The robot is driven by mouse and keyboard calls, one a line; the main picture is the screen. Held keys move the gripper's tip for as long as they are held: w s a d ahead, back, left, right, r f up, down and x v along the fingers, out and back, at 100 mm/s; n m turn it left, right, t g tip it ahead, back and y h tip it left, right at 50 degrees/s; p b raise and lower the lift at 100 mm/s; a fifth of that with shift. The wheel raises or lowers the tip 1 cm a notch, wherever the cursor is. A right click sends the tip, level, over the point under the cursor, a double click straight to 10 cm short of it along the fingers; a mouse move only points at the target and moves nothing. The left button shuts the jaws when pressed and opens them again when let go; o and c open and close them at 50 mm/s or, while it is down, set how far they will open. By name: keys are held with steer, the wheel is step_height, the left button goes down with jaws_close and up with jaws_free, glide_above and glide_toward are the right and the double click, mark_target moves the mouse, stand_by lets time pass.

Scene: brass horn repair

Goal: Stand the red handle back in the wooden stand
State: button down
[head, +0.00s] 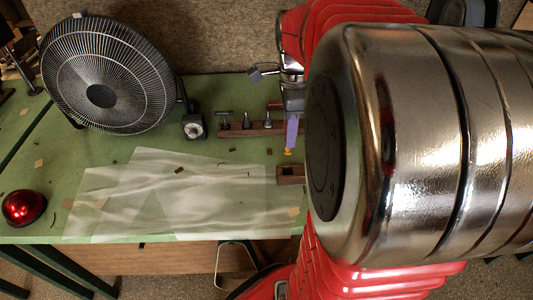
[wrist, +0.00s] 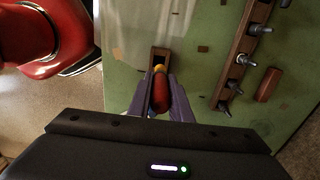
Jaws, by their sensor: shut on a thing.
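My gripper (wrist: 160,90) is shut on the red handle (wrist: 160,97), which lies between its purple fingers. The handle's yellow end (wrist: 160,69) points away from the wrist; it also shows as a yellow tip under the fingers in the head view (head: 288,152). The small wooden stand (head: 291,181) sits on the green table with a dark hollow in it. In the wrist view, the stand (wrist: 153,57) shows just beyond the yellow end, which overlaps its edge. I cannot tell whether they touch. My arm hides the stand's right side in the head view.
A long wooden rack (head: 231,132) with several upright metal tools stands beside the gripper. A reddish-brown block (wrist: 268,85) lies near it. A black fan (head: 100,95), a small dark gauge (head: 193,127) and a red dome (head: 24,208) are to the left. Translucent sheets (head: 170,200) cover the table's middle.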

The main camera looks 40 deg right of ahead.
mark_target(290, 152)
steer(key=shift+s+d, duration=0.1)
steer(key=shift+f, duration=3.1)
steer(key=shift+f, duration=1.9)
steer(key=c, duration=1.6)
jaws_free()
